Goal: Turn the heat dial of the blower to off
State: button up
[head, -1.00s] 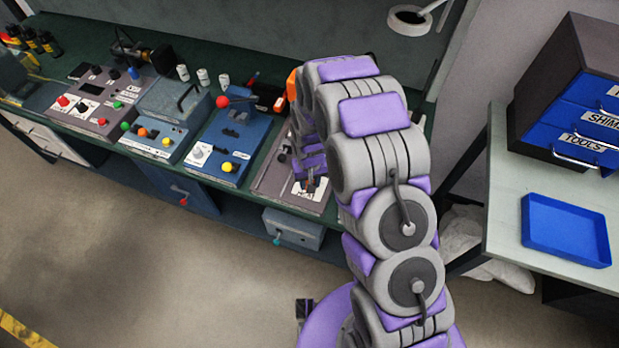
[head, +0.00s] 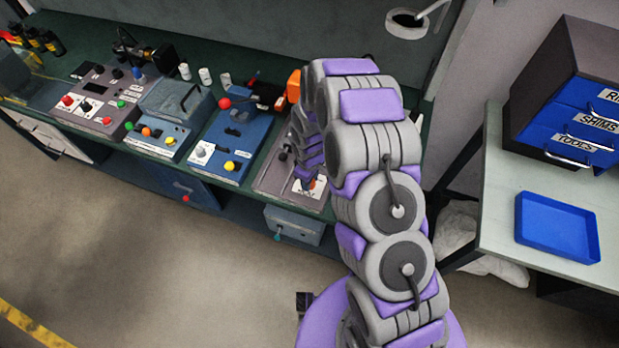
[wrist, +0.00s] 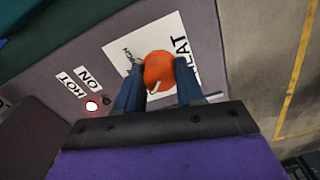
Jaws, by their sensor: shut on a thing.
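The heat dial (wrist: 158,70) is an orange round knob on a white label reading "HEAT" in the wrist view. A pale pointer mark shows near its lower edge. My gripper (wrist: 159,78) is shut on the dial, one finger on each side. A lit red lamp (wrist: 92,105) beside labels "HOT" and "ON" is on the same panel. In the head view the blower's grey panel (head: 270,178) lies at the bench's right part. My gripper (head: 308,180) is over its white label there, with the dial mostly hidden. An orange blower piece (head: 293,86) stands behind the panel.
To the left on the bench are a blue box with a yellow knob (head: 231,166) and a red-ball lever (head: 225,103). A side table holds a blue tray (head: 556,228) and a drawer cabinet (head: 575,95). Open floor lies in front.

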jog(key=shift+w+a+r+n, duration=0.1)
jog(key=shift+w+r+n, duration=0.1)
jog(key=shift+n, duration=0.1)
jog(key=o, duration=1)
jog(key=shift+s+f, duration=0.15)
jog(key=shift+o, duration=0.2)
notch_tip(320, 180, up, 17)
jog(key=p, duration=0.1)
dwell(0.4)
